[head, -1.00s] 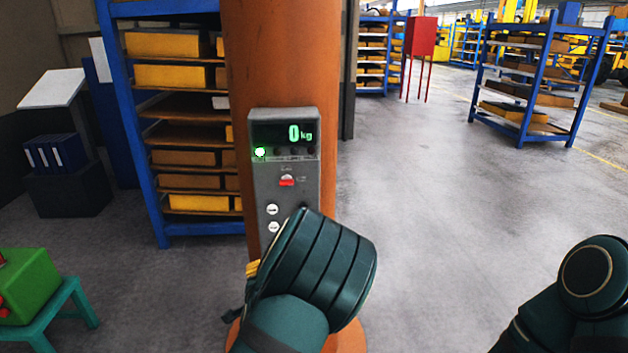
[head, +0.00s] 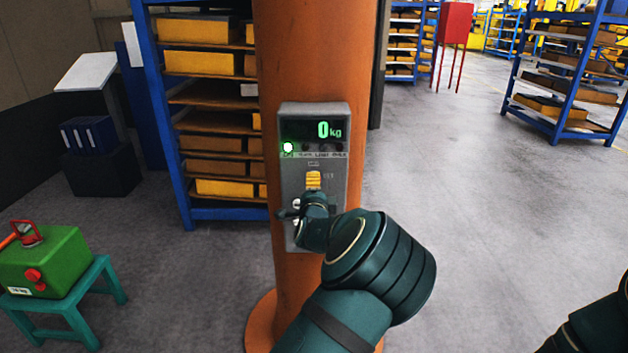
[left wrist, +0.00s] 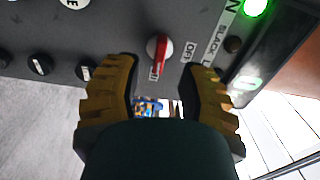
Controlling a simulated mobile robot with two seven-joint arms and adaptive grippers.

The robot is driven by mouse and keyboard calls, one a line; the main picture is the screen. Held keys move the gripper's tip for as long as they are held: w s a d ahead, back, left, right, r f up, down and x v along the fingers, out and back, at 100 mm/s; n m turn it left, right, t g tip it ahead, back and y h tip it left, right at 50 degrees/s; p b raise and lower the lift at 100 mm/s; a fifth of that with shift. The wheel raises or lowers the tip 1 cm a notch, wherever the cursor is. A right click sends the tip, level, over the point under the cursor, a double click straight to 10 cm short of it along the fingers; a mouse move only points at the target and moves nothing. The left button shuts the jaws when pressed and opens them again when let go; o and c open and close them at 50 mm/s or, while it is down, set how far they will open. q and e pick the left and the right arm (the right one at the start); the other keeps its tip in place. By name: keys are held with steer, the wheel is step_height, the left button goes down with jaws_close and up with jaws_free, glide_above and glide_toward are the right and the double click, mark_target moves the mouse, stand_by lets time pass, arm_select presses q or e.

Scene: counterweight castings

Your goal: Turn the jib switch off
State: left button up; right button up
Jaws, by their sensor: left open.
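The grey control box (head: 337,115) is on an orange column, with a green "0 kg" readout and a lit green lamp (head: 288,147). In the left wrist view, the jib switch (left wrist: 157,54) is a round knob with a red and white handle. An OFF label (left wrist: 189,50) sits beside it. My left gripper (head: 313,180) is at the box front and hides the switch in the head view. In the left wrist view the gripper (left wrist: 161,72) is open, its yellow-padded fingers either side of the knob's near end. Contact with the knob cannot be told.
Other small knobs (left wrist: 40,66) line the same panel. A blue rack (head: 165,130) with yellow boxes stands behind the column. A green case (head: 50,262) sits on a teal stool at lower left. The floor right of the column is clear.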

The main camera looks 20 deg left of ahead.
arm_select(q)
steer(key=shift+x, duration=1.9)
steer(key=shift+s, duration=0.1)
jaws_close()
